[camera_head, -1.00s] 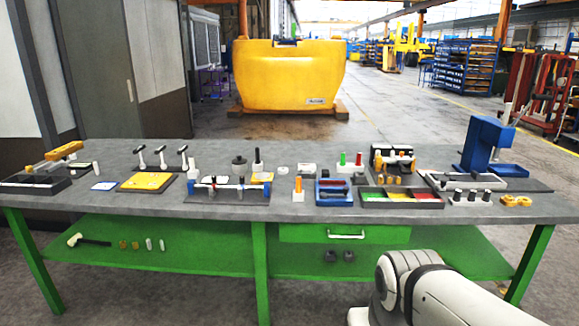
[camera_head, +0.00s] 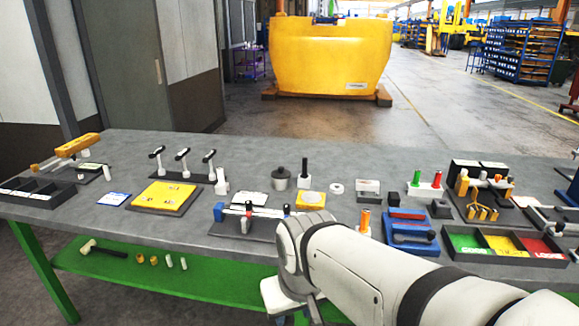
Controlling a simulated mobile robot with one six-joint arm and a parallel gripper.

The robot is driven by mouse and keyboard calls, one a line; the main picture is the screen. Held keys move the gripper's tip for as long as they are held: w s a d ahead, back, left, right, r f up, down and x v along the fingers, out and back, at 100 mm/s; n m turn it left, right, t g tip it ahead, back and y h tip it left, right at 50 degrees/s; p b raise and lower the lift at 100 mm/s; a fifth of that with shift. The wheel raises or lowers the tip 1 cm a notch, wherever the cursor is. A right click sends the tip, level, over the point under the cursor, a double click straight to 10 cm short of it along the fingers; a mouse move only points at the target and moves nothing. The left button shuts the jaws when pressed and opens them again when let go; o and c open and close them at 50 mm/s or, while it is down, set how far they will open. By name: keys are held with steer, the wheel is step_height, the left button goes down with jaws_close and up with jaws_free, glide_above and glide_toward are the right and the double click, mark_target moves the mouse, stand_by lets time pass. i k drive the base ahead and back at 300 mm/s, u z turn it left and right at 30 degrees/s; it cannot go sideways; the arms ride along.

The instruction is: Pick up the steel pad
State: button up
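I cannot say for sure which piece is the steel pad. A pale round disc lies on a small yellow plate (camera_head: 311,199) near the middle of the workbench (camera_head: 235,148). A small white ring-like piece (camera_head: 337,188) lies just right of it, and a small dark block (camera_head: 440,208) sits further right. My white arm reaches in from the lower right, its wrist end over the bench's front edge, left of the orange-topped peg (camera_head: 364,219). My gripper's fingers do not show.
A yellow board (camera_head: 163,196), a row of black-handled levers (camera_head: 183,163) and a black compartment tray (camera_head: 38,191) stand left. A blue box (camera_head: 410,232) and a green, yellow and red tray (camera_head: 507,246) stand right. The bench's back strip is mostly clear.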

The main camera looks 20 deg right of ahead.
mark_target(361, 183)
steer(key=z, duration=0.25)
steer(key=i, duration=1.1)
steer(key=z, duration=0.7)
steer(key=k, duration=0.9)
steer(key=z, duration=0.15)
steer(key=i, duration=0.9)
steer(key=u, duration=0.05)
